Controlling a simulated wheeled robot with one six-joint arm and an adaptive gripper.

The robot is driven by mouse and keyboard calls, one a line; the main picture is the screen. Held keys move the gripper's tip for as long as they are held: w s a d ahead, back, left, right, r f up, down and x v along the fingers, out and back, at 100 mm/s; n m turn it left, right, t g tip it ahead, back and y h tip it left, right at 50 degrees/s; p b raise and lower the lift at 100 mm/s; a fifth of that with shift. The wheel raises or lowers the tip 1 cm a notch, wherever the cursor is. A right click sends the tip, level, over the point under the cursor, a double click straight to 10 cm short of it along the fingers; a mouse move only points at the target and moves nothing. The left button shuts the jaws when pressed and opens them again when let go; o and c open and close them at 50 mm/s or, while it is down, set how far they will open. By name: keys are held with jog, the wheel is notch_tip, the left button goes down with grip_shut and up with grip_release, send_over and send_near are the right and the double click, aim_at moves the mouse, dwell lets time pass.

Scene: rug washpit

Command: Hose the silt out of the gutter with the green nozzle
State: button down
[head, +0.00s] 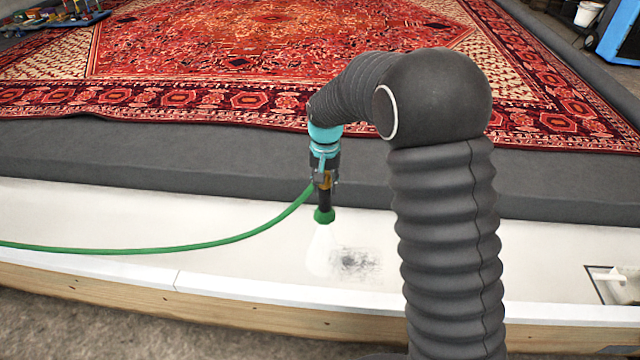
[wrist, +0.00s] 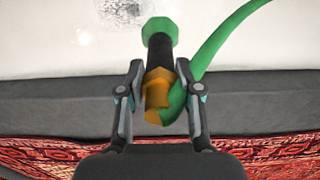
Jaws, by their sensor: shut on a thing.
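My gripper (head: 325,178) is shut on the green nozzle (head: 324,214), which points down over the white gutter (head: 120,215). A pale spray fans from the nozzle's tip toward the gutter floor. A dark, speckled silt patch (head: 358,261) lies on that floor, just right of the spray. In the wrist view the nozzle (wrist: 160,35) has a green head, black barrel and brass-coloured fitting between my fingers (wrist: 160,95). The silt (wrist: 122,10) shows at the top edge there, partly cut off. The green hose (head: 170,246) runs left along the gutter.
A red patterned rug (head: 250,45) lies on the dark grey ledge (head: 130,150) behind the gutter. A wooden board (head: 120,297) edges the front. A drain opening (head: 608,284) is at the gutter's right. A white bucket (head: 588,14) and blue object (head: 620,35) stand far right.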

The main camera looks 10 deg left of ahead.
jog(key=d+r, duration=0.2)
jog(key=d, duration=0.8)
jog(key=d+r, duration=0.2)
jog(key=d, duration=0.9)
jog(key=shift+d, duration=0.3)
dwell(3.7)
dwell(0.5)
